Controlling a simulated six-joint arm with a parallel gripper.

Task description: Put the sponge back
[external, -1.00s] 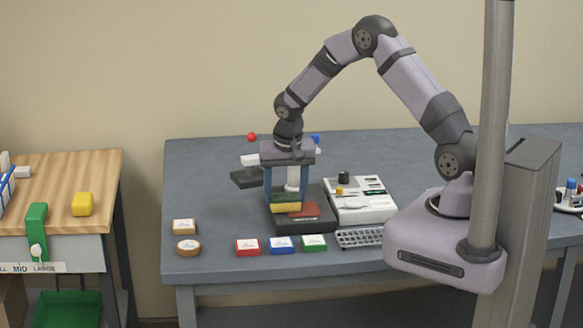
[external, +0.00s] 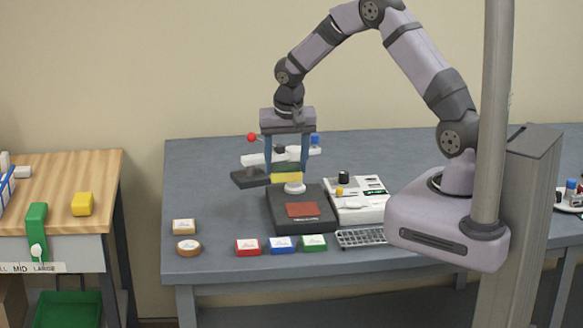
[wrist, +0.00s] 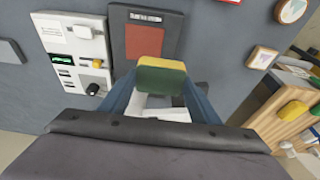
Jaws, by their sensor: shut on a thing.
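A yellow and green sponge (external: 287,177) is between the two blue fingers of my gripper (external: 287,170), which is shut on it. The sponge is held in the air above the back of a dark base plate (external: 270,222). A reddish-brown square pad (external: 302,210) lies on that base, its top uncovered. In the wrist view the sponge (wrist: 162,74) sits between the fingertips, green face toward the camera, with the reddish pad (wrist: 147,43) beyond it.
A white machine (external: 362,206) with knobs stands right of the dark base. Red (external: 248,247), blue (external: 283,246) and green (external: 314,243) blocks line the front edge. A white bar with a red ball (external: 251,137) is behind. A yellow block (external: 82,204) rests on the wooden bench left.

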